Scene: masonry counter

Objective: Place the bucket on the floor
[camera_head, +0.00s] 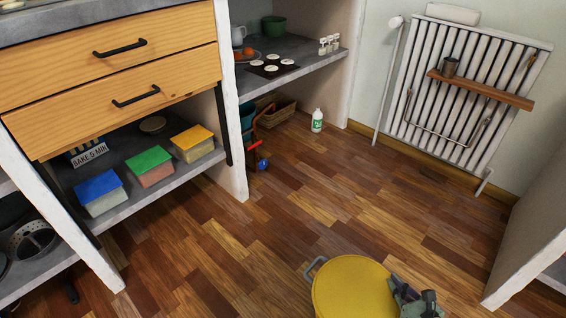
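A round yellow object (350,287), which looks like the bucket, is at the bottom centre, cut off by the lower edge of the picture. A grey-blue loop handle (315,268) sticks out at its left side. Its yellow face is turned up towards the camera; I cannot tell whether this is a lid or the inside. My gripper (414,297) is at its right edge, touching or overlapping it in the picture. The fingertips are partly hidden, so I cannot tell whether they are closed on it. I cannot tell its height above the wooden floor (270,235).
The floor is clear in the middle. A shelf unit (233,160) with drawers and coloured boxes (150,166) stands left. A white bottle (317,121) stands on the floor at the back. A radiator (465,95) is at the back right, and a white panel (530,220) at the right edge.

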